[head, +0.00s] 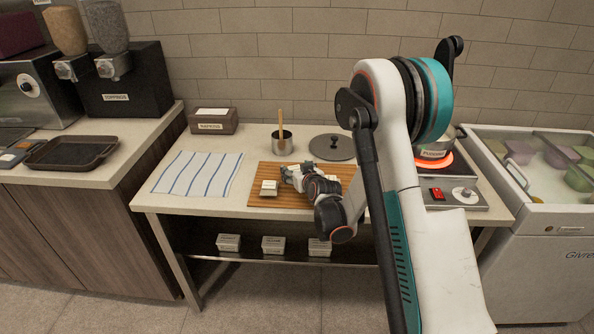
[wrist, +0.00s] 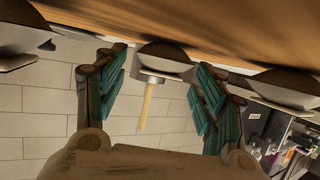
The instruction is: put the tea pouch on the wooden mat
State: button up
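The wooden mat (head: 262,200) lies slatted and brown on the counter, and in the wrist view a brown wooden surface (wrist: 200,25) fills the top. A small pale item (head: 269,187), which looks like the tea pouch, rests on the mat's left part; its label is too small to read. My gripper (head: 285,176) is low over the mat, just right of and behind that item, apparently apart from it. In the wrist view my gripper (wrist: 160,95) has its teal-padded fingers spread, with nothing held between them.
A metal pot (head: 282,142) with a wooden handle stands behind the mat, beside a dark round lid (head: 332,147). A striped cloth (head: 198,173) lies left, below a napkins box (head: 213,121). A burner (head: 433,160) glows at right. Small boxes (head: 273,245) sit on the lower shelf.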

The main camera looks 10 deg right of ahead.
jog(key=shift+s+f, duration=0.25)
jog(key=shift+f, duration=0.3)
jog(key=shift+r, duration=0.4)
jog(key=v, duration=0.3)
jog(key=p+v, duration=0.1)
jog(key=v, duration=0.3)
jog(key=p+v, duration=0.1)
jog(key=v, duration=0.3)
jog(key=shift+w+r, duration=0.1)
jog(key=shift+r, duration=0.25)
jog(key=shift+s+r, duration=0.3)
jog(key=shift+r, duration=0.25)
jog(key=s+a+r+g, duration=0.3)
jog(key=s+r, duration=0.8)
jog(key=s, duration=0.1)
jog(key=s+r+g, duration=0.1)
jog(key=s+g, duration=0.1)
jog(key=s, duration=0.8)
jog(key=s+r+g+h, duration=0.1)
jog(key=s, duration=0.9)
jog(key=shift+s+d+r+m+g, duration=0.25)
jog(key=shift+d+r+m+g, duration=0.15)
jog(key=shift+d, duration=0.05)
